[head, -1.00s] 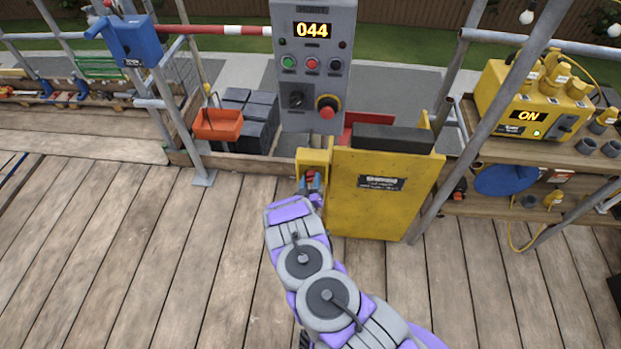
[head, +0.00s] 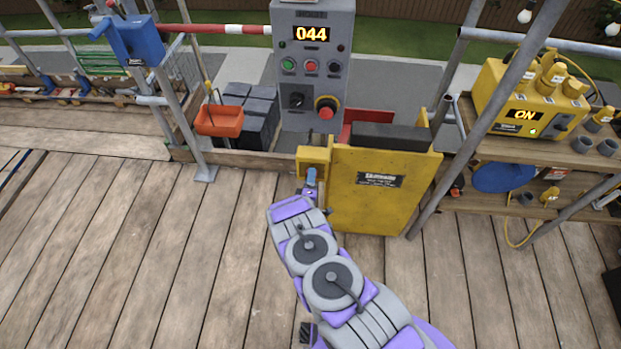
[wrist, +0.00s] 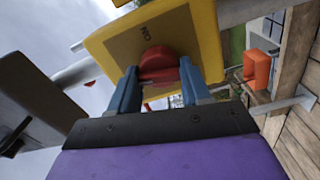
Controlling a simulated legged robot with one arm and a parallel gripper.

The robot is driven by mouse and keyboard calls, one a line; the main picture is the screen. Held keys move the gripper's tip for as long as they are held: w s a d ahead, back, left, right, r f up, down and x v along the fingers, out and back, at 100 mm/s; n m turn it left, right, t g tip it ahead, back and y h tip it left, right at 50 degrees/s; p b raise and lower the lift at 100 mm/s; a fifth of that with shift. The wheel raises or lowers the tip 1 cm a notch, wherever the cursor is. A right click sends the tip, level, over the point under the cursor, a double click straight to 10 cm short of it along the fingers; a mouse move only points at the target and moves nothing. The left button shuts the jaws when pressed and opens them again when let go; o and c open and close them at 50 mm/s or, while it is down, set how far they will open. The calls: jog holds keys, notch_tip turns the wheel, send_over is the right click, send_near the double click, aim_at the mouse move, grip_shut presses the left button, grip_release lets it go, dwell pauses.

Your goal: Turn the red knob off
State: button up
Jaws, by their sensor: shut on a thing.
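The red knob (wrist: 158,63) sits on the face of a yellow box (wrist: 205,35) in the wrist view, near a dark mark that looks like an "ON" label. My gripper (wrist: 160,88) has its two blue fingers on either side of the knob, shut on it. In the head view the yellow box (head: 313,155) is at the left edge of a large yellow panel (head: 375,212). My gripper (head: 311,178) is just in front of the box there, with its fingers seen nearly edge-on. The knob is hidden in the head view.
A grey control post (head: 312,75) reading "044" stands behind. A yellow unit (head: 530,95) reading "ON" sits on a bench at right. An orange tray (head: 219,121) and scaffold poles are at left. The plank floor (head: 130,260) is clear.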

jog(key=shift+a+n, duration=0.3)
jog(key=shift+n, duration=0.9)
jog(key=shift+s+f, duration=0.1)
jog(key=o, duration=0.8)
jog(key=shift+o, duration=1.2)
jog(key=shift+a, duration=0.2)
jog(key=shift+d, duration=0.1)
jog(key=s+p, duration=0.2)
jog(key=s, duration=1.5)
jog(key=shift+a+p, duration=0.3)
jog(key=shift+a, duration=0.05)
jog(key=shift+s+f, duration=0.1)
